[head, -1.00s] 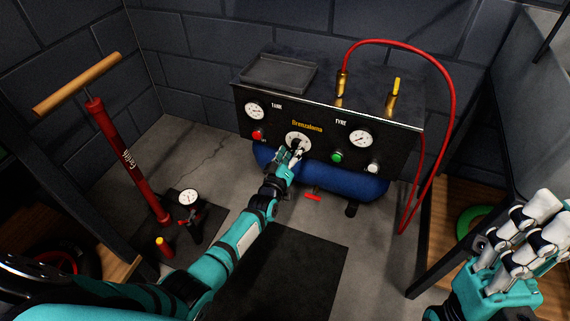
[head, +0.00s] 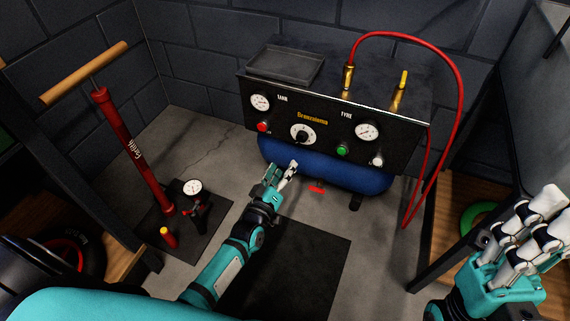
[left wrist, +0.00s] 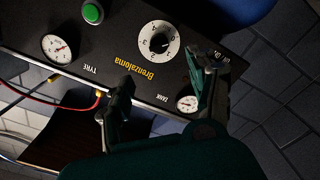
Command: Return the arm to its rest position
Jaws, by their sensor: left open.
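My left gripper (head: 281,176) is open and empty in the head view. It is below and in front of the control panel (head: 325,122), apart from the dial (head: 302,134). In the left wrist view its two fingers (left wrist: 160,95) stand apart, with the panel and dial (left wrist: 158,42) beyond them. My right gripper (head: 520,240) is at the lower right of the head view, raised, with its several white finger segments close together; its jaw gap cannot be made out.
The blue tank (head: 330,168) sits under the panel. A red hose (head: 458,90) arcs at its right. A red floor pump (head: 130,145) stands left, beside a gauge (head: 192,187). A grey tray (head: 285,65) lies on top. The dark mat (head: 290,270) is clear.

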